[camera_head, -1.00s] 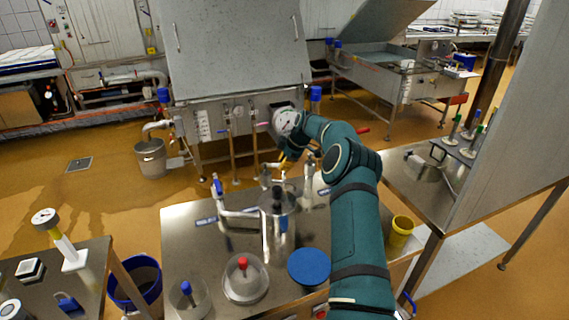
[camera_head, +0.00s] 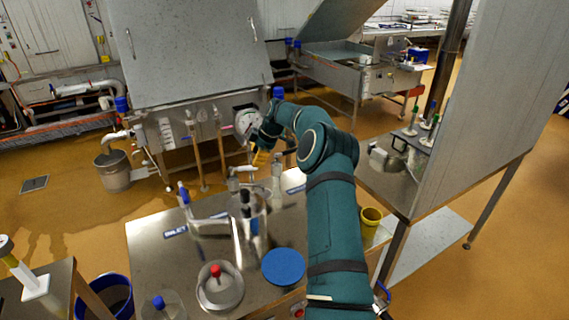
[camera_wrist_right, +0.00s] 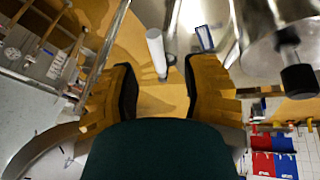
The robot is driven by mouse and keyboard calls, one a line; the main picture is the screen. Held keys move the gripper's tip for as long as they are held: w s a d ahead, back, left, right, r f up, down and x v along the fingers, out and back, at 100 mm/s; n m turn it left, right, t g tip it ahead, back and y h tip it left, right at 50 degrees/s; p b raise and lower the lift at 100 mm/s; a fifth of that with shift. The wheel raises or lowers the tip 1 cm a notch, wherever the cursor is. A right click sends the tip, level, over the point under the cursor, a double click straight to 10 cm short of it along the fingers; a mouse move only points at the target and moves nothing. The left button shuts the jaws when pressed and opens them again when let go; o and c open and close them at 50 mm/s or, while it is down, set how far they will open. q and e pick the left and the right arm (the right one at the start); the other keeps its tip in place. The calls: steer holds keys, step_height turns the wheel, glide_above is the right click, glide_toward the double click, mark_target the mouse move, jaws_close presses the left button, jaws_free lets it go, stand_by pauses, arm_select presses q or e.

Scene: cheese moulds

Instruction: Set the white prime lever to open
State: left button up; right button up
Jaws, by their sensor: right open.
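The white lever (camera_wrist_right: 157,50) shows in the right wrist view as a short white rod ahead of my right gripper's fingers. Its lower end tapers to a dark tip. My right gripper (camera_wrist_right: 158,84) is open, with a yellow-and-black finger on each side, and the space between the fingertips is empty. In the head view my right gripper (camera_head: 257,158) hangs above the back of the steel table, by the metal pump fittings (camera_head: 243,172). The white lever is too small or hidden to pick out there. My left gripper is not in view.
The steel table (camera_head: 160,262) carries a blue-handled valve (camera_head: 184,195), a red-knobbed pot (camera_head: 219,288) and a blue disc (camera_head: 284,267). A yellow cup (camera_head: 371,218) stands right of it. A tall grey panel (camera_head: 490,120) rises at the right.

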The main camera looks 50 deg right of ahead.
steer(key=s+d, duration=0.3)
steer(key=s, duration=0.7)
steer(key=shift+s+d+f, duration=0.15)
steer(key=shift+s+d, duration=0.1)
steer(key=shift+d, duration=0.05)
